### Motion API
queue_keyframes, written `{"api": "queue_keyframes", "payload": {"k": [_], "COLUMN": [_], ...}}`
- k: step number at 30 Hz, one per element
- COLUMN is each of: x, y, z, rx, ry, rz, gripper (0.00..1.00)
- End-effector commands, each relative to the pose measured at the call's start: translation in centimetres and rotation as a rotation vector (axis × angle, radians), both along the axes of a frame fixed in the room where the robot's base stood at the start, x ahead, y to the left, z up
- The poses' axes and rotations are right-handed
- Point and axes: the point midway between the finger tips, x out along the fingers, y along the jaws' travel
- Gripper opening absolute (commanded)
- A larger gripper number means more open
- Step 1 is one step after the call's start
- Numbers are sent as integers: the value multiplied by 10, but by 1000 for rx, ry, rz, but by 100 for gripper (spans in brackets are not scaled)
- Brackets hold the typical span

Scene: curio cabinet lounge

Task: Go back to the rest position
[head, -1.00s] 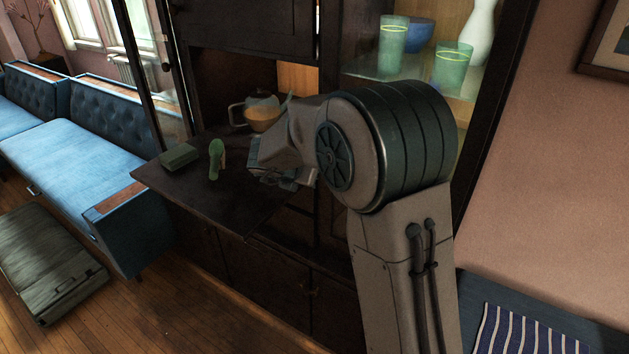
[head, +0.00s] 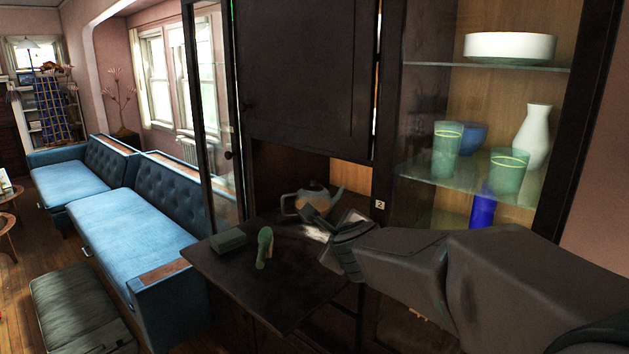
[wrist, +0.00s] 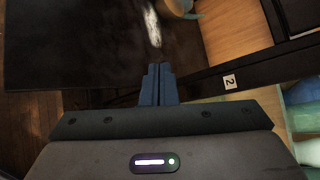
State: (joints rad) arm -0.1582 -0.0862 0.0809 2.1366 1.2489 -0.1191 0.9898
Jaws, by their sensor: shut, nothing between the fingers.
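My gripper (head: 338,236) is over the right part of the dark fold-down shelf (head: 222,275) of the cabinet, in the head view. In the wrist view its fingers (wrist: 158,84) are together, with nothing between them. A whitish smear (wrist: 153,25) lies on the dark surface beyond the fingertips. My arm reaches in from the lower right of the head view.
On the shelf are a green box (head: 228,240), a green upright object (head: 264,247) and a teapot (head: 313,201). Glass shelves at right hold green glasses (head: 446,150), a white vase (head: 533,138) and a white bowl (head: 510,47). A blue sofa (head: 130,225) stands left.

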Motion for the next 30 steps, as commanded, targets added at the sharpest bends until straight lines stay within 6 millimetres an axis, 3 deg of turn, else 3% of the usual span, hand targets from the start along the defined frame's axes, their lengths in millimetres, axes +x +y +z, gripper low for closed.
{"api": "queue_keyframes", "payload": {"k": [4, 8, 11, 18, 24, 30], "x": [-46, -94, -135, -231, -273, -278], "y": [3, -2, -14, -67, -97, -100], "z": [-4, -24, -45, -93, -110, -112], "rx": [-348, -656, -883, -1306, -1446, -1458], "ry": [0, 30, 76, 252, 361, 377], "rz": [332, 622, 843, 1331, 1552, 1580], "gripper": [0, 0, 0, 0, 0, 0]}}
